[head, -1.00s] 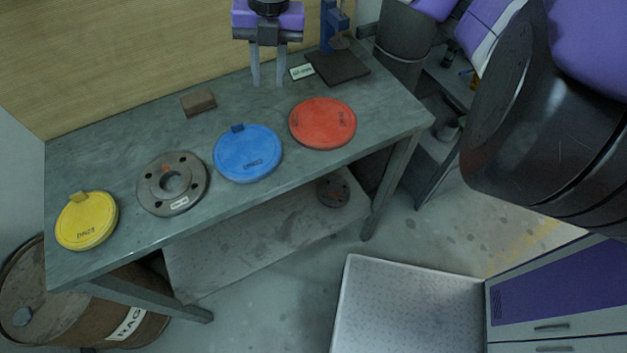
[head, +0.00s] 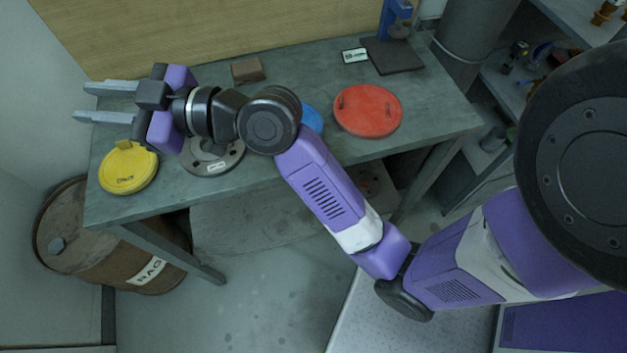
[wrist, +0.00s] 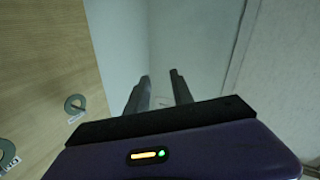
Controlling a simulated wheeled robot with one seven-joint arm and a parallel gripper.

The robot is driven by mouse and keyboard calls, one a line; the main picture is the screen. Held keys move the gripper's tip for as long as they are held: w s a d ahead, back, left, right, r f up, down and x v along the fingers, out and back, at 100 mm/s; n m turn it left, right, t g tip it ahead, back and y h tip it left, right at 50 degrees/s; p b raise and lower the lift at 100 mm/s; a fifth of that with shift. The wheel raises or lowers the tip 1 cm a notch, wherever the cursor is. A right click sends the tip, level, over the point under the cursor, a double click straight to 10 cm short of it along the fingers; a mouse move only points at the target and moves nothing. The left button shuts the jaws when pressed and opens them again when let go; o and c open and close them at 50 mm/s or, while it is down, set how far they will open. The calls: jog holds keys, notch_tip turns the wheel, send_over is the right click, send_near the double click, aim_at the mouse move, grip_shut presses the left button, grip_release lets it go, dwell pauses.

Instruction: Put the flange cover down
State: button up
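The task's flange cover could be any of three round lidded discs on the bench; the frames do not show which. A yellow disc (head: 128,168) lies at the bench's left end. A blue disc (head: 312,118) is mostly hidden behind my arm. A red disc (head: 367,110) lies flat to the right. My gripper (head: 80,101) is open and empty, its two fingers apart and pointing left, above the bench's left end behind the yellow disc. The wrist view also shows the empty fingers (wrist: 160,76) facing a pale wall. A grey bolted flange (head: 213,160) is partly covered by my arm.
The grey bench (head: 290,62) carries a brown block (head: 247,69), a small label (head: 355,55) and a dark plate (head: 392,56) at the back. The wooden board (wrist: 40,80) is close on the left in the wrist view.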

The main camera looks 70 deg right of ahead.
jog(key=s+a+f+m+g+h, duration=0.15)
jog(key=s+f+m+h, duration=0.6)
jog(key=s+f, duration=0.8)
jog(key=s+d+f+n+g+y, duration=0.1)
jog(key=s+d+y, duration=0.1)
jog(key=s, duration=1.8)
jog(key=shift+s+d, duration=0.4)
jog(key=shift+d, duration=0.3)
